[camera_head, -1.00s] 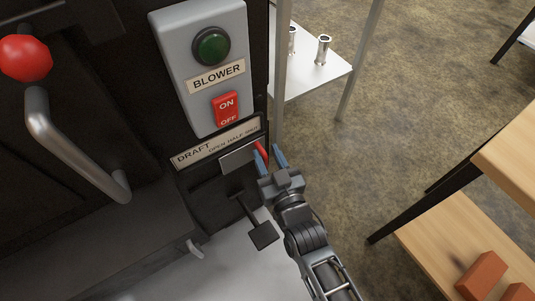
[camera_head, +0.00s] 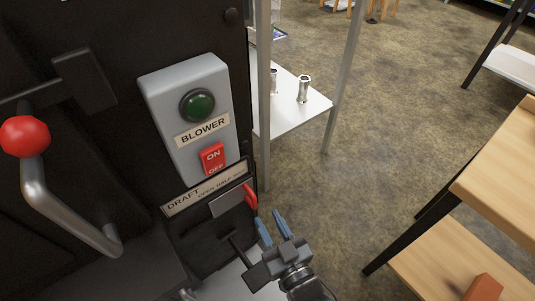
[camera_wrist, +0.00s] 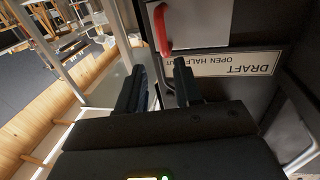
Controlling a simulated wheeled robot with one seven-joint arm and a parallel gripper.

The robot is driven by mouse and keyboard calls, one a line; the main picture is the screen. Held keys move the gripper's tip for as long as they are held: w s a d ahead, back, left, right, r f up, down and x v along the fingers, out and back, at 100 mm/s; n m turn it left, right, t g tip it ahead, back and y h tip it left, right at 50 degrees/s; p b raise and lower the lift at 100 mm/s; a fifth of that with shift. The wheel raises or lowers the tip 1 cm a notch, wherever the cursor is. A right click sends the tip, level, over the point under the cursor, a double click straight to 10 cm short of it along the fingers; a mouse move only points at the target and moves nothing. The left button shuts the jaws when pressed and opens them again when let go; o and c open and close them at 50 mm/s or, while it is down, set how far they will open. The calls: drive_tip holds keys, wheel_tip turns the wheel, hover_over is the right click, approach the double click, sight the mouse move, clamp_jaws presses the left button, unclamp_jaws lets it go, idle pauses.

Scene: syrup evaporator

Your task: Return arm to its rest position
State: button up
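My gripper (camera_head: 271,228) is at the lower middle of the head view, just below and right of the red draft handle (camera_head: 250,196). Its two blue fingers are apart with nothing visible between them. In the wrist view the fingers (camera_wrist: 160,85) are spread, and the red handle (camera_wrist: 161,30) is ahead of them, apart from the fingertips. The handle sits at the end of a metal draft plate (camera_head: 230,203) under the DRAFT label (camera_head: 206,188).
The grey blower box (camera_head: 190,120) with a green button and a red ON/OFF switch is above the draft plate. A red-knobbed lever (camera_head: 25,137) is at left. A white shelf (camera_head: 290,110) holds metal cylinders. A wooden table (camera_head: 500,180) stands at right. Open floor (camera_head: 400,110) lies between.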

drive_tip(key=shift+s, duration=0.1)
drive_tip(key=s+d+r+m+h, duration=0.2)
drive_tip(key=s+d+r+h, duration=0.1)
drive_tip(key=s+d, duration=1)
drive_tip(key=s+d+r+m+g+h, duration=0.1)
drive_tip(key=s+d+r+h, duration=0.15)
drive_tip(key=s+r, duration=0.6)
drive_tip(key=s+d+r+m+g+h, duration=0.15)
drive_tip(key=s+d+r, duration=0.25)
drive_tip(key=s+r, duration=0.4)
wheel_tip(320, 180, up, 24)
drive_tip(key=p, duration=2.5)
drive_tip(key=shift+s+r+t, duration=0.15)
drive_tip(key=shift+s+t, duration=0.1)
drive_tip(key=shift+t, duration=0.1)
